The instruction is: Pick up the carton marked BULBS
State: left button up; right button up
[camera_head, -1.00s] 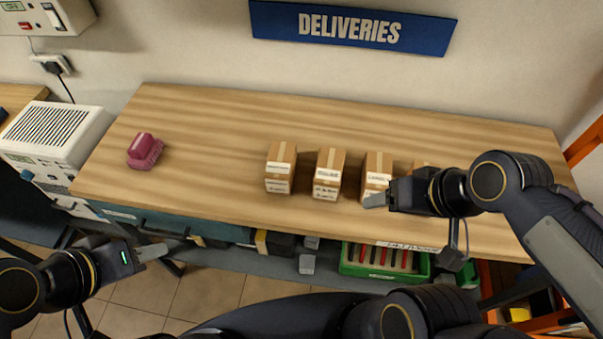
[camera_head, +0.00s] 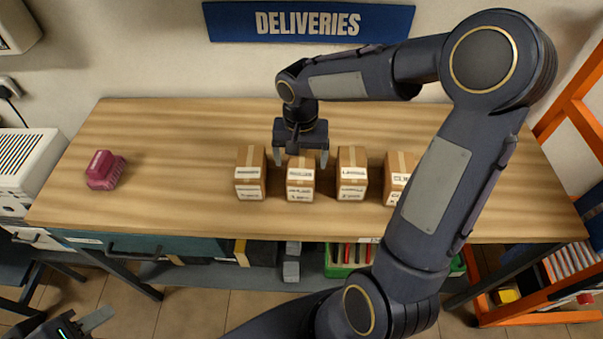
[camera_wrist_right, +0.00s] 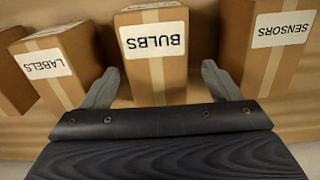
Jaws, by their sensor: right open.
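The carton marked BULBS (camera_wrist_right: 152,62) stands in the middle of the right wrist view, its label upside down there. In the head view the carton below my right gripper (camera_head: 300,192) is second from the left in a row on the wooden bench. My right gripper (camera_head: 300,160) is open and points down over that carton. In the right wrist view its two fingers (camera_wrist_right: 160,72) are apart, one toward each side of the BULBS carton, not closed on it. My left gripper (camera_head: 92,321) is partly visible at the bottom left; its jaw state is unclear.
A SENSORS carton (camera_wrist_right: 275,45) and a LABELS carton (camera_wrist_right: 60,68) stand close on either side. Another carton (camera_head: 396,180) is partly behind my right arm. A pink object (camera_head: 105,170) sits on the bench (camera_head: 180,150) at left. The bench behind the row is clear.

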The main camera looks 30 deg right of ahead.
jog(key=shift+s+d+f, duration=0.1)
jog(key=shift+d+f, duration=0.05)
jog(key=shift+f, duration=1.8)
jog(key=c, duration=1.3)
jog(key=shift+o, duration=0.2)
jog(key=shift+r, duration=0.15)
